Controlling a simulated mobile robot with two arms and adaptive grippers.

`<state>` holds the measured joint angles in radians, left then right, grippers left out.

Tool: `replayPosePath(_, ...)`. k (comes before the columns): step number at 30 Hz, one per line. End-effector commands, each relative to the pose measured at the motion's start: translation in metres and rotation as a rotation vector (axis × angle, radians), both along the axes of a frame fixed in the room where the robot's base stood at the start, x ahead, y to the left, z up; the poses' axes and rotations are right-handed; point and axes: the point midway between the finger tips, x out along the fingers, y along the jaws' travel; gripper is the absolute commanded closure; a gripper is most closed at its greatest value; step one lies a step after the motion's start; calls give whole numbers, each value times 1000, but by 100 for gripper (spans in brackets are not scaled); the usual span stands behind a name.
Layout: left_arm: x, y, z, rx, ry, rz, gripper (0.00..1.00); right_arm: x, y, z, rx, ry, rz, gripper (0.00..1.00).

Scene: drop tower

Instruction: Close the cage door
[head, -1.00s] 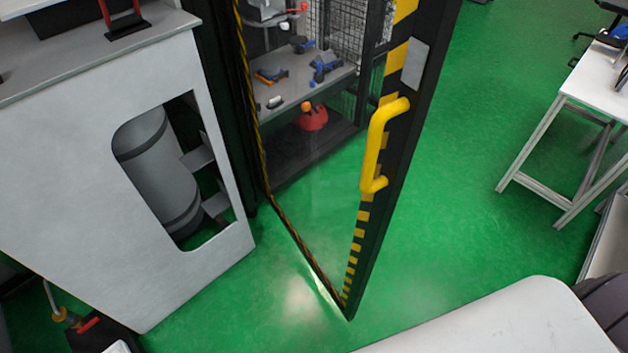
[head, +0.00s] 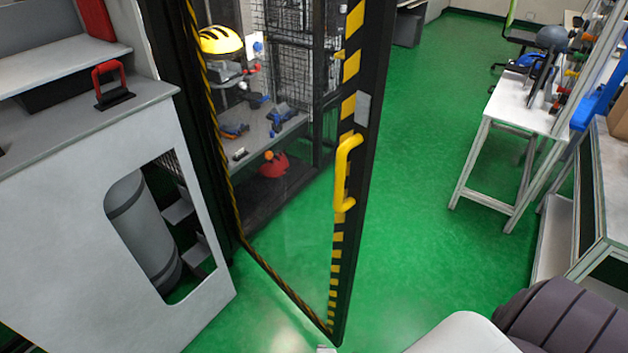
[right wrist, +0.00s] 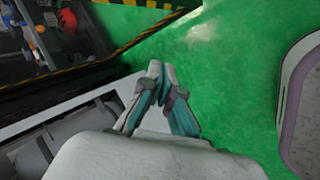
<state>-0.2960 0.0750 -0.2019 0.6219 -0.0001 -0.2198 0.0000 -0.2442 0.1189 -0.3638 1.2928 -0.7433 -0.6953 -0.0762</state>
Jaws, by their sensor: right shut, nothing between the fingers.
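The cage door (head: 277,240) stands open in the head view, a clear panel in a black frame with yellow and black stripes. Its yellow handle (head: 343,172) is on the free edge, at the right. Behind it is the cage interior. In the right wrist view my right gripper (right wrist: 155,68) is shut and empty, over the green floor, with a striped door edge (right wrist: 150,30) beyond it. It is apart from the handle. In the head view the fingers of my right gripper are not clearly visible. My left gripper is in neither view.
A grey cabinet (head: 60,230) with a cut-out stands at the left, close to the door's hinge side. A white workbench (head: 520,110) with tools stands at the right. Green floor (head: 420,190) is free between the door and the workbench.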

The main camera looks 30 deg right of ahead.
Motion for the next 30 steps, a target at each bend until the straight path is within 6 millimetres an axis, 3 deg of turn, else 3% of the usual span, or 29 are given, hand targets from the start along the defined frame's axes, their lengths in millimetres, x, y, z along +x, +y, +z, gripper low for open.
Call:
replayPosePath(1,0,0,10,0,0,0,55,21,2,35,-48,-57,26,100)
replayPosePath(2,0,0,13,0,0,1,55,33,2,55,-84,-92,40,100)
replayPosePath(5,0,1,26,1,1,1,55,72,5,142,-222,-241,70,100)
replayPosePath(7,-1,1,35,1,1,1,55,93,5,213,-325,-361,66,100)
replayPosePath(9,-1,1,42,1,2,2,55,104,5,277,-413,-473,42,100)
replayPosePath(12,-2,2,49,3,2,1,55,107,2,350,-505,-597,-6,100)
replayPosePath(15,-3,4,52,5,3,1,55,103,0,395,-557,-678,-49,100)
replayPosePath(18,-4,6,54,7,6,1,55,101,-2,415,-580,-714,-71,100)
replayPosePath(22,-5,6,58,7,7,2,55,109,-8,420,-588,-722,-76,100)
replayPosePath(30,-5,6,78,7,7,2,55,152,-38,422,-590,-720,-75,100)
